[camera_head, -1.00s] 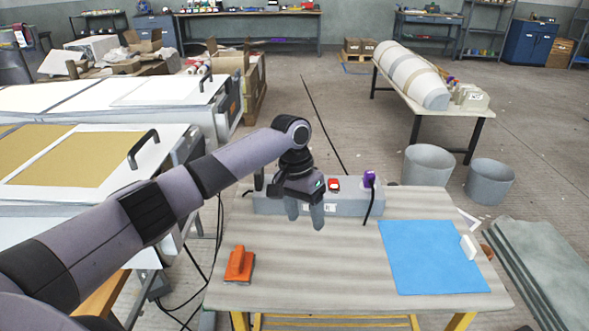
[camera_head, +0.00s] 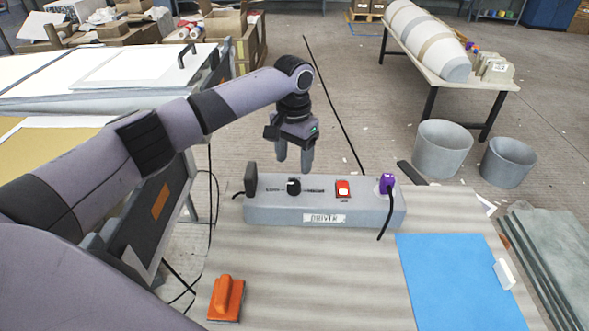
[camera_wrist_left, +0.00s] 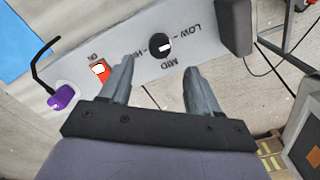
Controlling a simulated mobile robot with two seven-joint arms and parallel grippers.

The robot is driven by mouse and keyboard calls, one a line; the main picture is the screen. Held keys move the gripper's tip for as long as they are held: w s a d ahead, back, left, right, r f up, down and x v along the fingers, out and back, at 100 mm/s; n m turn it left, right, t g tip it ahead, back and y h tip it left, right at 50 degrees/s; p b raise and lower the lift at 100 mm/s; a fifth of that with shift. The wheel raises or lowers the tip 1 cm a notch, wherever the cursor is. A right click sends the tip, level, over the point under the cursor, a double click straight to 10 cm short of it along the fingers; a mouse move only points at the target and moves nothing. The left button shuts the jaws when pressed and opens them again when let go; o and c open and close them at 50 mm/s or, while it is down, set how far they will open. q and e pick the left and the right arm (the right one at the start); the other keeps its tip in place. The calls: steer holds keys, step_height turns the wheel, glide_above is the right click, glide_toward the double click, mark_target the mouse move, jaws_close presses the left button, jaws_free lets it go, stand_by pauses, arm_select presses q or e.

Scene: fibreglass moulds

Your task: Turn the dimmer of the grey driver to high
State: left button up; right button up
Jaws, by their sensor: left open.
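The grey driver (camera_head: 262,213) is a long box on the workbench with a DRIVER label on its front. Its black dimmer knob (camera_head: 293,187) sits on top, left of the middle, between printed marks too small to read in the head view. In the left wrist view the knob (camera_wrist_left: 159,45) shows a white mark, with LOW and MID printed near it; I cannot tell its exact setting. My left gripper (camera_head: 294,162) is open and empty, pointing down above the knob, apart from it. In the left wrist view the fingers (camera_wrist_left: 157,74) flank the space before the knob.
A red switch (camera_head: 343,188) and a purple plug (camera_head: 387,183) with a black cable are on the driver's right part. A black block (camera_head: 251,178) stands at its left end. An orange hand tool (camera_head: 226,298) and a blue sheet (camera_head: 460,282) lie on the workbench (camera_head: 315,280).

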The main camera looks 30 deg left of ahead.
mark_target(294, 184)
arm_select(q)
steer(key=shift+f, duration=3.55)
steer(key=c, duration=1)
